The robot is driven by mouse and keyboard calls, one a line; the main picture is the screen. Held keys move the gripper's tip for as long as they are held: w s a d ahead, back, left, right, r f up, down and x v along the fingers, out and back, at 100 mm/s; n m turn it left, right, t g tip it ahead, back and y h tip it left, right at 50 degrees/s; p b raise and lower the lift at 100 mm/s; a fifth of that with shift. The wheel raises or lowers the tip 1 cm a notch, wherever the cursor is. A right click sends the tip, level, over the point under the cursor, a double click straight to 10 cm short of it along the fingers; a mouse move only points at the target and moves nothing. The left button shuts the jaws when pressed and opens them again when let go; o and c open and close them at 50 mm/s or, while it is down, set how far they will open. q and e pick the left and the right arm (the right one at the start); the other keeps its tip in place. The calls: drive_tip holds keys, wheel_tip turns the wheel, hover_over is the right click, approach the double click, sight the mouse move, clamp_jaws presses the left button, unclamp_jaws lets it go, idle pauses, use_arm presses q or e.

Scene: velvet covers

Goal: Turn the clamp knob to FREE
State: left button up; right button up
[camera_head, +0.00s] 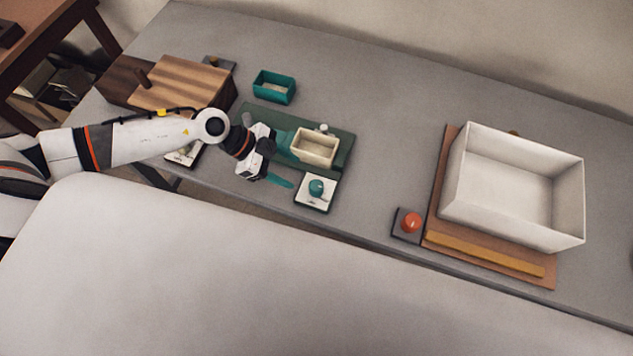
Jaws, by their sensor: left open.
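A round teal knob (317,187) sits on a small white square plate (312,203) near the table's front edge. I take it to be the clamp knob; its marks are too small to read. My left gripper (289,167) is open, with its teal fingers spread, just left of the knob and apart from it. A cream open box (315,147) stands on a dark green board (343,153) behind the knob, close to the upper finger. My right gripper is not in view.
A teal box (274,88) and a wooden box (180,82) stand at the back left. An orange-red button (410,223) is on a dark base to the right, beside a large white bin (512,190) on a brown board. The table between knob and button is clear.

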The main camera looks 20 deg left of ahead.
sight(316, 185)
use_arm(q)
drive_tip(key=x, duration=1)
drive_tip(key=shift+r, duration=0.1)
drive_tip(key=c, duration=1)
